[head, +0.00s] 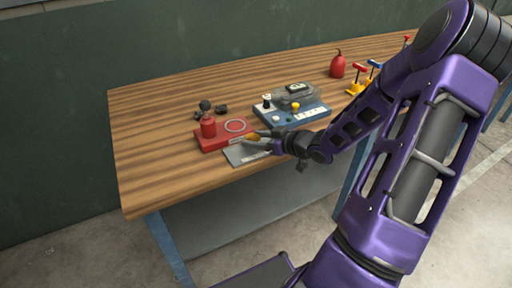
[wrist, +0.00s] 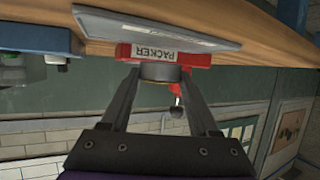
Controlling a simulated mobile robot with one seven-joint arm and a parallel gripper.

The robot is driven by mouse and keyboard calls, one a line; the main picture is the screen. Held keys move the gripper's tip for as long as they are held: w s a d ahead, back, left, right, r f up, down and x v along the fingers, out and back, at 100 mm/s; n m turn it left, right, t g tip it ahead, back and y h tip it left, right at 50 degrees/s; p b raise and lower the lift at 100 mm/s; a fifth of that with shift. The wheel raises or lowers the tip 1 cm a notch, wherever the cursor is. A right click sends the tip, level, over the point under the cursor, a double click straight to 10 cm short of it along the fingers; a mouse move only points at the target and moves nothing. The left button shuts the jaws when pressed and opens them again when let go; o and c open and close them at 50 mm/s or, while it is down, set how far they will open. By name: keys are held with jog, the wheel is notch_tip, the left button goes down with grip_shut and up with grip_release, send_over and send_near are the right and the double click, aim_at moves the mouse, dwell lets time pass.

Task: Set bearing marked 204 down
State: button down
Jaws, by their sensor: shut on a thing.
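The block's face reads PACKER in the wrist view (wrist: 190,58). I cannot tell whether the bearing touches the block.
A grey plate (head: 240,155) lies in front of the red block. A blue instrument panel (head: 290,115) is to the right, with small dark parts (head: 205,105) behind. The table's left end (head: 145,165) is clear.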

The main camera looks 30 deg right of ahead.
jog(key=shift+f, duration=1.1)
jog(key=shift+f, duration=0.2)
jog(key=shift+c, duration=0.7)
grip_release()
jog(key=shift+s+d+r, duration=0.15)
jog(key=shift+r, duration=0.2)
jog(key=p+v, duration=0.2)
jog(key=v, duration=0.9)
jog(key=shift+s+p, duration=0.25)
jog(key=shift+p, duration=0.05)
